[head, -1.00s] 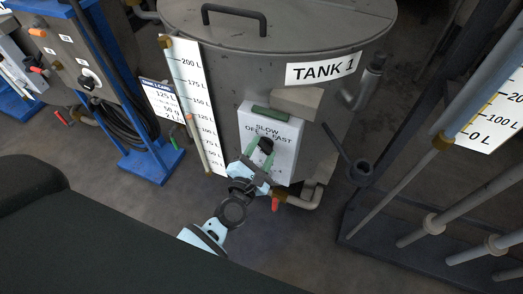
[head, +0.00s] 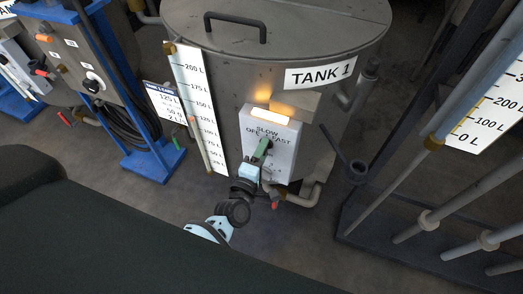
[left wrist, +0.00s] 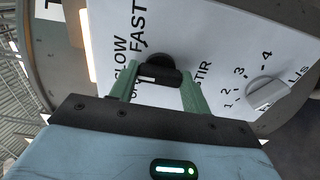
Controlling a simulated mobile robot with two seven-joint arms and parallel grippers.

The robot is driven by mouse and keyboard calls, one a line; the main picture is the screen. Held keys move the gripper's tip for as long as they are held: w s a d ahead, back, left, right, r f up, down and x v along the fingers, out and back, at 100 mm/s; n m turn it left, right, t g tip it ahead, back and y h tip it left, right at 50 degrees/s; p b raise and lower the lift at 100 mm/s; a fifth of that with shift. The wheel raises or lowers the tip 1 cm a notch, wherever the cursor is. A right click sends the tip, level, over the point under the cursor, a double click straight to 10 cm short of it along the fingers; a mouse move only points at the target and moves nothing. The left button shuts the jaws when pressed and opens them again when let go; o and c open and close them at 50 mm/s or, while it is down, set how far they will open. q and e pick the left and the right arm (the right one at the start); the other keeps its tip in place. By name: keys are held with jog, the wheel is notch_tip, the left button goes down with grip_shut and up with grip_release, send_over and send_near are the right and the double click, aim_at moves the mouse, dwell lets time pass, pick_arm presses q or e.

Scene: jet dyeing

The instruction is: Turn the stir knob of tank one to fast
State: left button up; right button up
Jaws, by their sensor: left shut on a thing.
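Tank one (head: 225,75) is a grey metal vessel labelled TANK 1. A white control box (head: 285,150) on its front is marked SLOW, OFF and FAST. My left gripper (head: 263,149) is at the box face. In the left wrist view, its two green fingers (left wrist: 157,84) are shut on the black stir knob (left wrist: 160,66). The FAST and SLOW labels are beside the knob, with STIR on its other side. In the head view the knob is mostly hidden by the gripper. The lamp (head: 271,115) on top of the box glows amber. My right gripper is out of view.
A second grey knob (left wrist: 266,92) with numbers 1 to 4 is on the same panel. A level scale (head: 197,100) stands left of the box. A pipe with a red handle (head: 275,206) is below it. A dark rack with pipes (head: 420,225) is at the right.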

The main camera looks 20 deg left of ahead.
pick_arm(q)
jog(key=shift+m+p, duration=1.2)
jog(key=shift+m, duration=3.6)
jog(key=o, duration=1)
jog(key=shift+s, duration=0.1)
jog(key=s, duration=0.7)
jog(key=shift+s+a, duration=0.15)
jog(key=shift+s, duration=0.15)
